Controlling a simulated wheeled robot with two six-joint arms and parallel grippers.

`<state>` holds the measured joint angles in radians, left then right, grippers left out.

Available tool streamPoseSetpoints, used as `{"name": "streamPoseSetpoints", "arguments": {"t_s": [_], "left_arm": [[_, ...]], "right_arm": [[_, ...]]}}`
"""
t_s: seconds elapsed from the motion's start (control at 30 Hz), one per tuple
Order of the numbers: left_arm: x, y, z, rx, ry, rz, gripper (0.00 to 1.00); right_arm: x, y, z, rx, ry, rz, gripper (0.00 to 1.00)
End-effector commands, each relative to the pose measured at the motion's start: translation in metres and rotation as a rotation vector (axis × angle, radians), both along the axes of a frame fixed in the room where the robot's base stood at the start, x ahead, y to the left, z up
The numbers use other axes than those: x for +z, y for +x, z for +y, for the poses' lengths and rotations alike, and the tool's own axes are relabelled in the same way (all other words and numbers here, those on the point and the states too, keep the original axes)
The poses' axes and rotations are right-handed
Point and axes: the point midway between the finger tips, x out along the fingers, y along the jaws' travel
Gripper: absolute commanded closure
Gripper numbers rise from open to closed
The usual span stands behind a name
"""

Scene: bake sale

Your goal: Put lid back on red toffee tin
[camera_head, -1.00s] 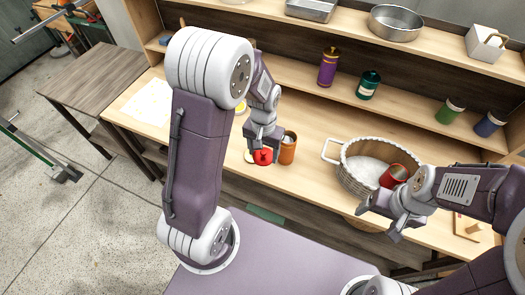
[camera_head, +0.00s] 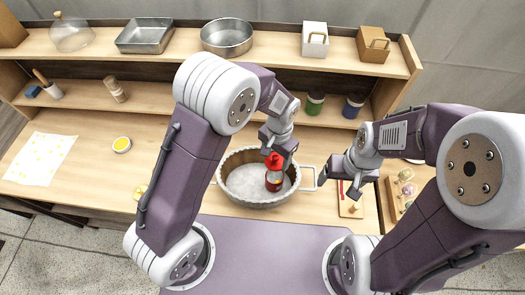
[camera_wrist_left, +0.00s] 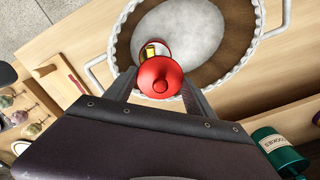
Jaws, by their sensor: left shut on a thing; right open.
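The red toffee tin (camera_head: 273,184) stands in a round white-lined wicker basket (camera_head: 223,192) on the counter. My left gripper (camera_head: 277,153) is shut on the red lid (camera_head: 274,162) and holds it over the tin's top. In the left wrist view the round red lid (camera_wrist_left: 162,80) with its knob sits between the fingertips (camera_wrist_left: 160,90) and hides most of the tin. I cannot tell whether lid and tin touch. My right gripper (camera_head: 347,184) is open and empty, right of the basket.
The basket's handles (camera_head: 308,178) stick out at its sides. A teal tin (camera_wrist_left: 280,152) shows in the left wrist view. Green (camera_head: 315,103) and blue (camera_head: 353,106) jars stand on the shelf behind.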

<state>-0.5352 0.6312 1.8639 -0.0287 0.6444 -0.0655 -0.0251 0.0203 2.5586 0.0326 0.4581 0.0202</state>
Motion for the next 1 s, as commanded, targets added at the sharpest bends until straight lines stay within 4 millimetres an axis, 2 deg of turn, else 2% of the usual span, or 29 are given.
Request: {"name": "streamPoseSetpoints", "arguments": {"t_s": [0.27,0.63,0.8,1.0], "left_arm": [[-0.007,-0.001,-0.001,-0.002,0.0,0.0,0.74],[-0.048,-0.001,0.0,-0.001,0.0,0.0,0.75],[-0.062,-0.001,-0.001,0.0,0.0,0.0,0.75],[-0.065,-0.001,-0.001,0.0,0.0,0.0,0.75]], "right_arm": [[-0.007,-0.001,0.0,0.0,0.0,0.001,0.21],[-0.046,-0.001,0.0,0.0,0.0,0.001,0.21],[-0.053,-0.002,0.0,0.0,0.0,0.001,0.21],[-0.054,-0.001,0.0,0.0,0.0,0.001,0.21]]}}
